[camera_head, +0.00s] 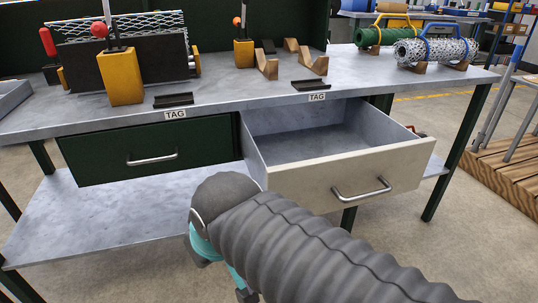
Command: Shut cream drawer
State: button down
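The cream drawer (335,178) is pulled well out from under the right part of the workbench, and its inside looks empty. Its front has a silver bar handle (361,189). My arm, in a ribbed grey sleeve, reaches in from the lower right and covers part of the drawer front's left end in this view. My gripper (226,277) is at the lower middle, left of and below the handle. Its teal and dark parts show only partly behind the sleeve. I cannot tell whether it is open or touching anything.
The dark green drawer (150,152) to the left is closed. The workbench top (225,85) carries yellow blocks, wooden cradles and wrapped rolls (437,50) at the right. A lower shelf (110,225) lies beneath, and a green table leg (455,155) stands right of the cream drawer.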

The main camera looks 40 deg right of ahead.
aim_at(324, 145)
jog(key=u, duration=0.05)
jog(key=k, duration=0.5)
jog(key=z, duration=1.05)
jog(key=i, duration=0.25)
jog(key=z, duration=2.1)
jog(key=k, duration=0.65)
jog(key=u, duration=1.65)
